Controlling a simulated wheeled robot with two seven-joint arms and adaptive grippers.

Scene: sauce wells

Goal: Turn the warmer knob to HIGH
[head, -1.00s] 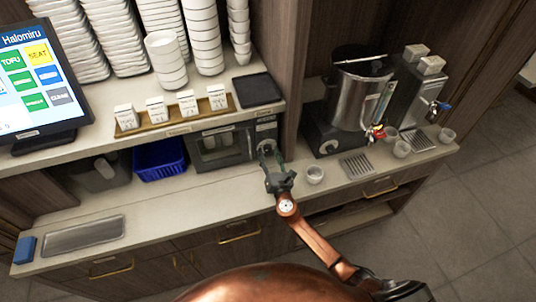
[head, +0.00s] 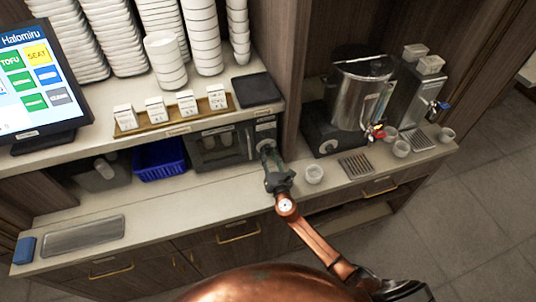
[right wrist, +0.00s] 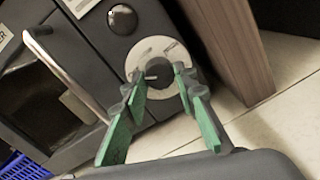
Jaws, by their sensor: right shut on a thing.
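The warmer (head: 235,143) is a dark box with a door and handle under the shelf. Its knob (right wrist: 160,74) is dark and round on a pale dial plate (right wrist: 147,48) at the right end of the front. The plate's marks are too small to read. A light pointer line shows on the knob. My right gripper (right wrist: 161,83) has its two green-sided fingers on either side of the knob, shut on it. In the head view my right gripper (head: 267,154) covers most of the knob. My left gripper is not in view.
A wooden post (right wrist: 228,45) stands close to the right of the knob. A small white cup (head: 314,174) stands on the counter right of my gripper. A blue basket (head: 160,160) is left of the warmer. The counter in front of the warmer is clear.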

